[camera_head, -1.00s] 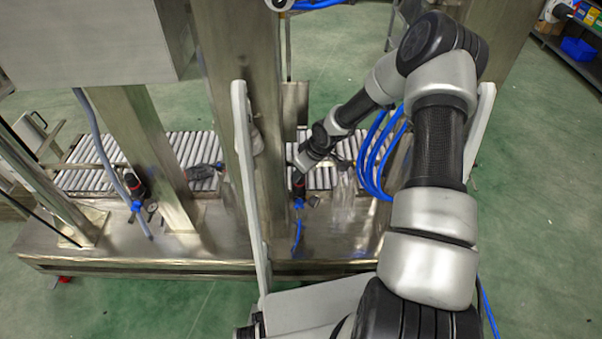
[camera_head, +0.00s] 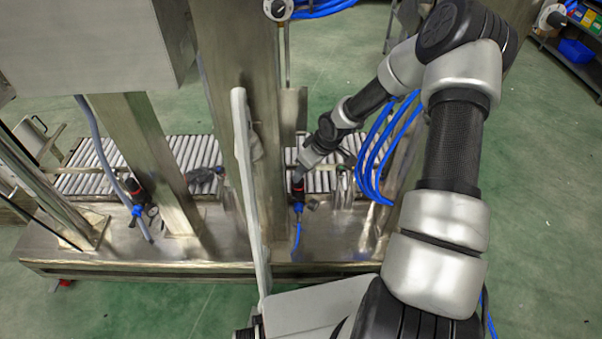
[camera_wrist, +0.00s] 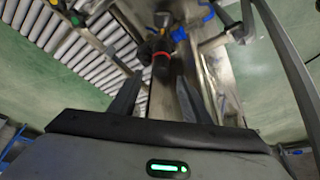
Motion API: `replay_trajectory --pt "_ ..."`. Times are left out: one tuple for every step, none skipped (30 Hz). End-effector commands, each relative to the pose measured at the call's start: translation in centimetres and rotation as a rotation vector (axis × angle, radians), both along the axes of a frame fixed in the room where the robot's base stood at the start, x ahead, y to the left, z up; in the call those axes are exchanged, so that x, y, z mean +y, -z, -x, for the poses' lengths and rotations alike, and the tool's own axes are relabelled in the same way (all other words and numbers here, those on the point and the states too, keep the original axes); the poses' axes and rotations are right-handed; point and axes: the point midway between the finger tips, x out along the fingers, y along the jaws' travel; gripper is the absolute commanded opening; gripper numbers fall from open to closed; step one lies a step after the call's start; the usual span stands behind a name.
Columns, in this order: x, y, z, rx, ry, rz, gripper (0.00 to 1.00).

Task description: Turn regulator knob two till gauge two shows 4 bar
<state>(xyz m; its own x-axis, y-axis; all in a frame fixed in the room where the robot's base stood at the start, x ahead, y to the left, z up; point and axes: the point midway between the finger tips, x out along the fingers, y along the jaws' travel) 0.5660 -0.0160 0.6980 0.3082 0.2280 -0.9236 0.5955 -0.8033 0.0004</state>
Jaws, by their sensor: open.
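A regulator with a black knob and red ring (camera_head: 298,186) stands on the steel bench right of the central post, with a blue fitting below it. Its red ring (camera_wrist: 160,57) also shows in the wrist view, just beyond and between my fingertips. My gripper (camera_wrist: 160,82) is open, with a finger on each side of the line to the knob; contact cannot be told. A small dark round part (camera_head: 313,204), perhaps a gauge, sits beside this regulator; its reading is too small to read. A similar regulator (camera_head: 133,188) stands on the left. No number labels are legible.
A steel post (camera_head: 240,90) stands left of my arm. A roller conveyor (camera_head: 190,152) runs behind the regulators. Blue hoses (camera_head: 375,150) hang close to my forearm. A white round dial (camera_head: 277,9) is at the top. The green floor in front is clear.

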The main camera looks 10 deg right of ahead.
Motion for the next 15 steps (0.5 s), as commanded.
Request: replay_trajectory --pt "-0.5 -1.7 0.4 -0.001 0.003 0.002 0.44" --pt "-0.6 -2.4 0.6 -0.002 0.002 0.001 0.44" --pt "-0.9 -3.3 0.9 -0.002 0.002 0.001 0.44" --pt "-1.1 -4.0 1.2 -0.002 0.003 0.001 0.44" --pt "-1.2 -4.7 1.4 -0.001 0.003 0.000 0.44" --pt "-1.5 -5.6 1.7 -0.002 0.002 0.003 0.44" --pt "-1.6 -6.2 1.9 -0.001 0.002 0.001 0.44" --pt "-1.7 -6.8 2.1 -0.001 0.003 0.002 0.44" --pt "-1.9 -7.6 2.3 -0.002 0.003 0.001 0.44" --pt "-2.1 -8.1 2.6 -0.002 0.002 0.001 0.44" --pt "-2.2 -8.6 2.7 -0.001 0.002 0.001 0.44" --pt "-2.3 -9.1 3.0 0.000 0.002 0.002 0.44" --pt "-2.4 -9.5 3.1 0.000 0.004 0.001 0.44" --pt "-2.5 -9.8 3.2 -0.001 0.003 0.001 0.44" --pt "-2.5 -10.2 3.3 -0.001 0.000 0.000 0.44"
